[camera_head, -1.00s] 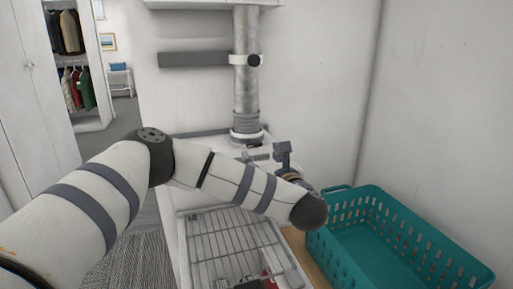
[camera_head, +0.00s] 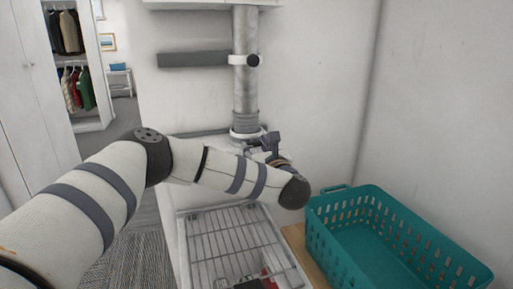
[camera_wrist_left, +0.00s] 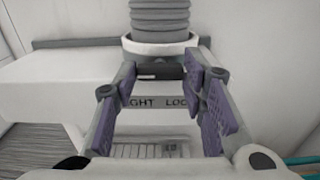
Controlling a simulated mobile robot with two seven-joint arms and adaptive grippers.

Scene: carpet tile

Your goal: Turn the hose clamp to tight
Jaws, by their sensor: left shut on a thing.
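The hose clamp is a white ring (camera_wrist_left: 160,44) around the foot of a grey ribbed hose (camera_wrist_left: 160,15). A dark lever (camera_wrist_left: 160,71) sticks out below the ring in the left wrist view. The right gripper is in neither view.
A teal basket (camera_head: 345,243) stands at the right, close to my left wrist. A wire rack (camera_head: 232,240) lies below my forearm, with a red and dark object (camera_head: 262,281) at its front. A wall is behind the hose (camera_head: 246,80).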

